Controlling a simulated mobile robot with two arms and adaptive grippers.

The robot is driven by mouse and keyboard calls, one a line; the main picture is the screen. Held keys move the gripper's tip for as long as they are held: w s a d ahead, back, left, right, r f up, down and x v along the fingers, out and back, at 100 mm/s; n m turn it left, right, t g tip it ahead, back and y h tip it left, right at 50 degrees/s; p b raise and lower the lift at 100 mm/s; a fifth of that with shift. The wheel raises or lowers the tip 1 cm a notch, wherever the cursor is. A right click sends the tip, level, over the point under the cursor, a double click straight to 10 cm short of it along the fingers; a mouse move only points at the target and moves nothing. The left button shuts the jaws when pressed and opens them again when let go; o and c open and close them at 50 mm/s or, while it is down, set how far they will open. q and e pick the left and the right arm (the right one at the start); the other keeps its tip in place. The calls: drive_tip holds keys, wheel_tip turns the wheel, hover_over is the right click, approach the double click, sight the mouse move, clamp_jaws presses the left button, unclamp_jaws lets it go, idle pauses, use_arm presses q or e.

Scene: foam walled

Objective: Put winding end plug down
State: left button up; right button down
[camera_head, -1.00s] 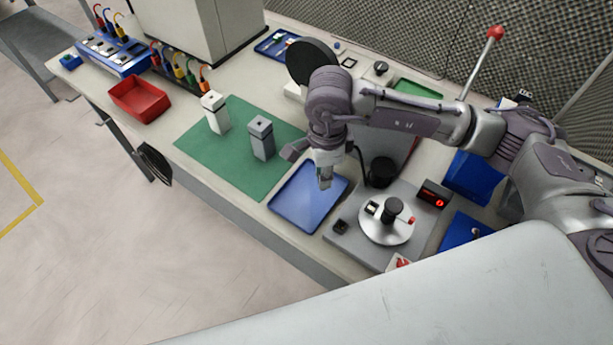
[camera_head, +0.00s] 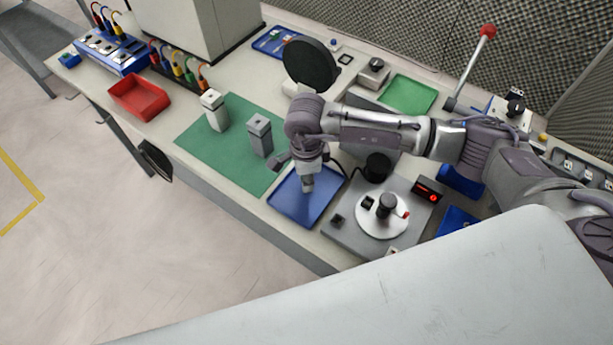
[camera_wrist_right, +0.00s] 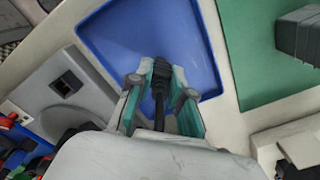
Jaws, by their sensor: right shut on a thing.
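The winding end plug (camera_wrist_right: 160,72) is a black ribbed plug with a dark lead, held between the fingers of my right gripper (camera_wrist_right: 162,95) in the right wrist view. In the head view my right gripper (camera_head: 307,186) points down over the blue tray (camera_head: 290,208), and the plug is too small to make out there. The tray also shows in the wrist view (camera_wrist_right: 110,38), behind the plug. I cannot tell whether the plug touches the tray. My left gripper is not in view.
A green mat (camera_head: 205,145) with a white block (camera_head: 214,112) and a grey block (camera_head: 259,137) lies left of the tray. A grey fixture with a round white disc (camera_head: 372,222) stands right of it. A red bin (camera_head: 139,100) is farther left.

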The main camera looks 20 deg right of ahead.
drive_tip(key=c, duration=1.1)
unclamp_jaws()
drive_tip(key=shift+o, duration=0.2)
drive_tip(key=shift+r, duration=0.1)
wheel_tip(320, 180, up, 11)
drive_tip(key=b, duration=0.3)
drive_tip(key=shift+w, duration=0.1)
drive_tip(key=shift+r, duration=0.55)
